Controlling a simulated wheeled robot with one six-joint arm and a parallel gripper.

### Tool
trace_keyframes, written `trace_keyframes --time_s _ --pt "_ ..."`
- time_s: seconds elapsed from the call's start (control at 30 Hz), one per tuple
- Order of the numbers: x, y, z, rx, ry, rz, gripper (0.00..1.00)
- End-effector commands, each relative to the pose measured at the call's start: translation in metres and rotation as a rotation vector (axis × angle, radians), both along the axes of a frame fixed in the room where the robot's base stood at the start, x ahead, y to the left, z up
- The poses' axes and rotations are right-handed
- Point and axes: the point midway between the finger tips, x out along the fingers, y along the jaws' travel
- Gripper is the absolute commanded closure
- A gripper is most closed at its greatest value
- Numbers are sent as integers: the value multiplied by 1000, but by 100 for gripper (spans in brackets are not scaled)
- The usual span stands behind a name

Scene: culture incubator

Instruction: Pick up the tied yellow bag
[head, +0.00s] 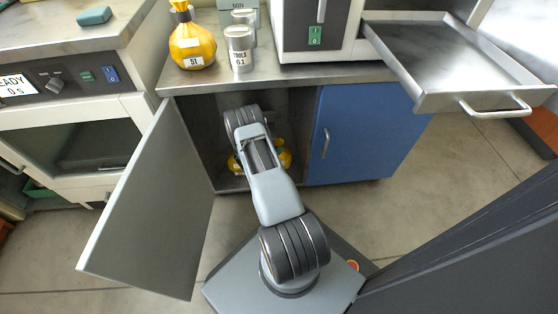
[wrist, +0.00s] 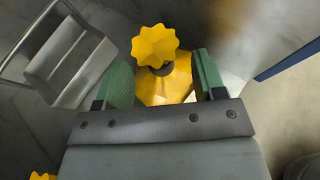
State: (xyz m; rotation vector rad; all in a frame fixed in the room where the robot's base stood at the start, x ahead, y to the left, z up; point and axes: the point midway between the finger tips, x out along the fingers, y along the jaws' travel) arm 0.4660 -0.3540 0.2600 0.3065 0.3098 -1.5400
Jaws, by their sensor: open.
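A tied yellow bag with a ruffled top (wrist: 156,45) and a dark tie shows in the wrist view, its body (wrist: 165,88) below the neck. My gripper (wrist: 170,75) is open, with one green-padded finger on each side of the bag. I cannot tell whether the pads touch it. In the head view my arm reaches into the open cabinet, and yellow parts (head: 284,158) show around it low inside; the gripper is hidden there. Another yellow bag (head: 192,45), labelled 51, stands on the counter.
The open cabinet door (head: 160,205) stands left of my arm, and the blue door (head: 362,133) is closed on the right. A metal frame-like object (wrist: 65,60) is left of the gripper. More yellow (wrist: 42,176) shows at the lower left. A metal drawer (head: 450,65) sticks out above.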

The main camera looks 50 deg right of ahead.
Motion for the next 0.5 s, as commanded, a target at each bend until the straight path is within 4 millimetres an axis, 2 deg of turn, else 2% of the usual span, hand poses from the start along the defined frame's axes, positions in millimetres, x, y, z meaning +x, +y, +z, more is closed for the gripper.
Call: trace_keyframes --time_s 0.33,0.5 --pt "1 -16 -8 -1 -1 -3 36" --pt "3 -34 -20 -1 -2 -3 36"
